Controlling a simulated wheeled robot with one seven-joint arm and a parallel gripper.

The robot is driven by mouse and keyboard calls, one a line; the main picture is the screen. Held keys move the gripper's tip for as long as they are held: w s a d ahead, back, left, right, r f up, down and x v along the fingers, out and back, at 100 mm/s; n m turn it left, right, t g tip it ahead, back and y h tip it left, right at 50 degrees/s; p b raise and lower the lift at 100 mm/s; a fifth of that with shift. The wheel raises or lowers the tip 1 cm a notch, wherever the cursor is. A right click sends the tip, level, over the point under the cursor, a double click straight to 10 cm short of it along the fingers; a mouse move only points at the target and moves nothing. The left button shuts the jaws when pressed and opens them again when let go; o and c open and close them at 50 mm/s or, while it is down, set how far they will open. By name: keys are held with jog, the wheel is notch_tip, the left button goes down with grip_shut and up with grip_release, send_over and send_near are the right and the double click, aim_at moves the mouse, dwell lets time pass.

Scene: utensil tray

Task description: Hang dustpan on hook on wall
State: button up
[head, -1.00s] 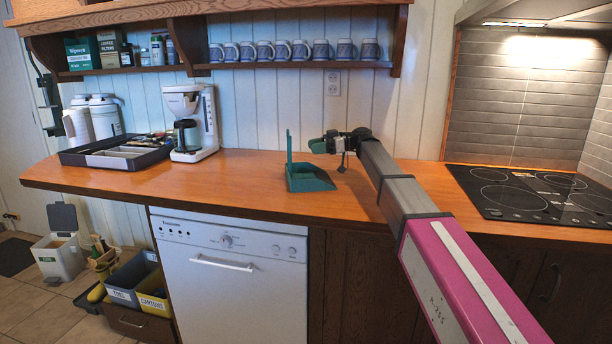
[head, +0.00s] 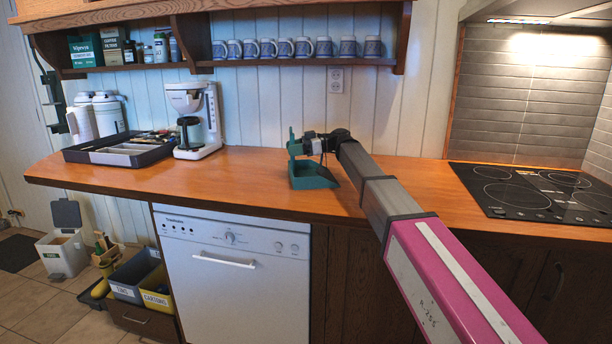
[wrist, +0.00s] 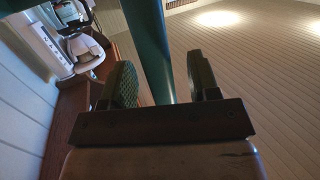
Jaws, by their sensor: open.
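The teal dustpan (head: 314,178) sits on the wooden counter, its handle (head: 292,140) standing upright at its left side. My gripper (head: 297,147) is at the handle, above the pan. In the wrist view the teal handle (wrist: 150,45) passes between the two fingers of my gripper (wrist: 163,80). The fingers are open, with a gap visible on the right side of the handle. A dark fixture (head: 48,90) is on the wall at the far left; I cannot make out clearly whether it is the hook.
A coffee maker (head: 195,120) and a utensil tray (head: 90,158) stand left on the counter. A shelf with several mugs (head: 300,48) hangs above. A cooktop (head: 540,190) is at the right.

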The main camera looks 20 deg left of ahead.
jog(key=c, duration=1)
jog(key=shift+r, duration=6.05)
jog(key=shift+s, duration=0.1)
